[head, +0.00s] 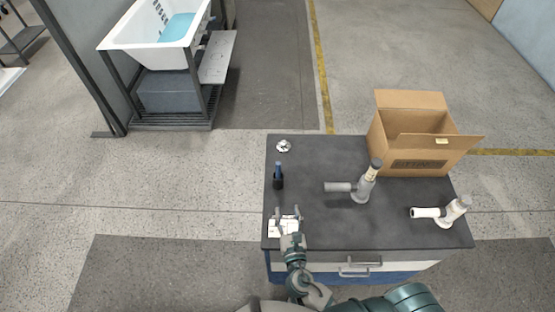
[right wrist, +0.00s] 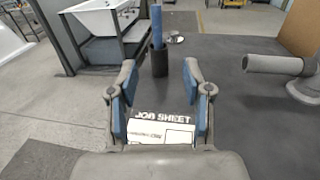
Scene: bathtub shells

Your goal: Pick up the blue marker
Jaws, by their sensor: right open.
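The blue marker (head: 278,167) stands upright in a small dark cup (head: 278,183) near the left edge of the dark tabletop. In the right wrist view the marker (right wrist: 157,24) rises out of the dark cup (right wrist: 159,61), ahead of and roughly centred between my fingers. My right gripper (head: 287,211) is open and empty over a white job sheet (head: 280,231), on the near side of the cup. In the right wrist view its blue-padded fingers (right wrist: 159,75) are spread apart and do not touch the marker. My left gripper is not in view.
A small metal disc-like part (head: 284,146) lies behind the cup. A grey pipe fitting (head: 359,190), a white-ended one (head: 441,212) and an open cardboard box (head: 414,149) stand to the right. A tub (head: 150,38) on a stand is beyond the table. The tabletop around the cup is clear.

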